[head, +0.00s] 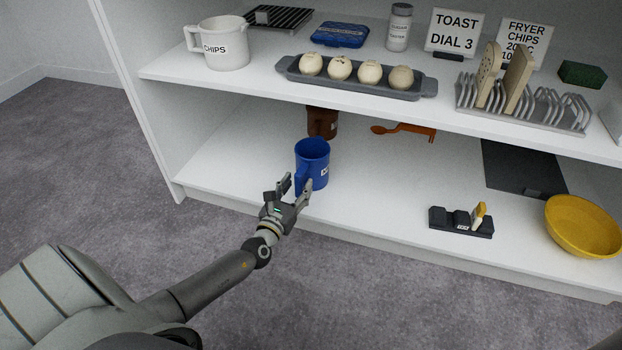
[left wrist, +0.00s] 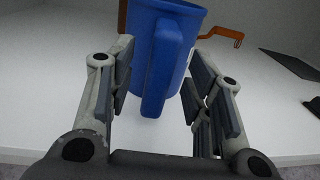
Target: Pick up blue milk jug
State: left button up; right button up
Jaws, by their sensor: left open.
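The blue milk jug (head: 313,163) stands upright on the lower shelf, near its front edge, with a white label on its side. In the left wrist view the jug (left wrist: 176,50) is straight ahead, its handle pointing at the camera between the fingers. My left gripper (head: 294,186) is open at the handle side of the jug. In the left wrist view its fingers (left wrist: 160,95) stand on either side of the handle, and I cannot tell whether they touch it. My right gripper is not in view.
An orange utensil (head: 405,131), a black holder (head: 461,221) and a yellow bowl (head: 583,226) are to the right. The upper shelf (head: 265,88) overhangs the back, carrying a CHIPS mug (head: 223,44) and an egg tray (head: 355,82).

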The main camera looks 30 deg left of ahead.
pick_arm(q)
jog(key=shift+w, duration=0.55)
grip_shut()
jog(key=shift+r, duration=0.1)
jog(key=shift+r, duration=0.15)
